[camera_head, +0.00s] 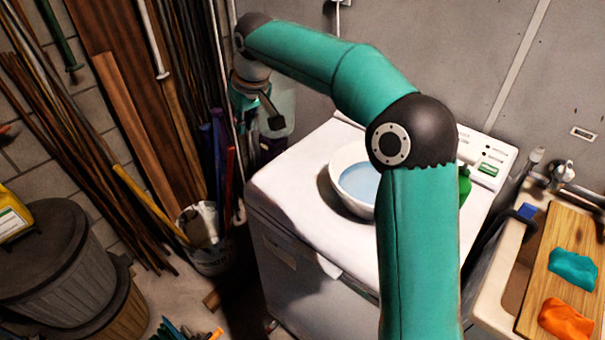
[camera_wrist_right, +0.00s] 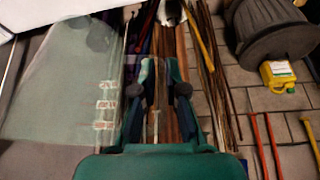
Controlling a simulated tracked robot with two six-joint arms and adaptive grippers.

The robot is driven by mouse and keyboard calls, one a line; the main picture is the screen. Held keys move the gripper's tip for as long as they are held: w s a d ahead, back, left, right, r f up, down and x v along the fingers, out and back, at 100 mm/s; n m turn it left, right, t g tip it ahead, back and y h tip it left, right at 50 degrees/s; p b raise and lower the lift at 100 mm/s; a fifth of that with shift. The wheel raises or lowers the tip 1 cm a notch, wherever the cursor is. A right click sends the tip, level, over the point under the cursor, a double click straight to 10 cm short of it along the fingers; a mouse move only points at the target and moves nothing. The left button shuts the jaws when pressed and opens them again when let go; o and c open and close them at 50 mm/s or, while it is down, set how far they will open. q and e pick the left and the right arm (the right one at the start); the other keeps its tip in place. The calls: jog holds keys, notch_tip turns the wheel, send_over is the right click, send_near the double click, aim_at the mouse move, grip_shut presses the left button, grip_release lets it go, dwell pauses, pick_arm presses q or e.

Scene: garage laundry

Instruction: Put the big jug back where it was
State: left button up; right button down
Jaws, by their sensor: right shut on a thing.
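The big jug (camera_head: 284,104) is a translucent, pale green vessel held in the air beyond the back left of the white washing machine (camera_head: 290,185). My right gripper (camera_head: 272,118) is shut on it, at the end of the teal arm reaching across from the right. In the right wrist view the jug (camera_wrist_right: 62,85) fills the left side, with pale markings on its wall. The gripper (camera_wrist_right: 160,68) is beside it there; the exact grip point is hard to make out. A white bowl (camera_head: 336,178) with bluish liquid stands on the washing machine. My left gripper is out of view.
Poles and planks (camera_head: 140,110) lean on the wall at left, and a white bucket (camera_head: 205,258) stands below them. A dark-lidded bin (camera_head: 45,255) is at far left. A sink (camera_head: 490,290) with a wooden board (camera_head: 550,250) carrying cloths is at right. A green object (camera_head: 464,185) is partly hidden behind my arm.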

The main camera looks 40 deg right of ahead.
jog(key=s+d+r+n+b, duration=0.1)
jog(key=s+d+r+n, duration=0.1)
jog(key=s+d+r, duration=0.3)
jog(key=shift+y, duration=0.3)
jog(key=shift+w+d+f+b, duration=0.15)
jog(key=shift+f+b, duration=0.5)
jog(key=shift+f, duration=2.5)
jog(key=shift+w+d+f+b, duration=0.15)
jog(key=shift+f+b, duration=0.55)
jog(key=shift+f, duration=2.4)
jog(key=shift+d+f+b, duration=0.2)
jog(key=shift+f+b, duration=0.45)
jog(key=shift+f, duration=2.5)
jog(key=c, duration=1.2)
grip_release()
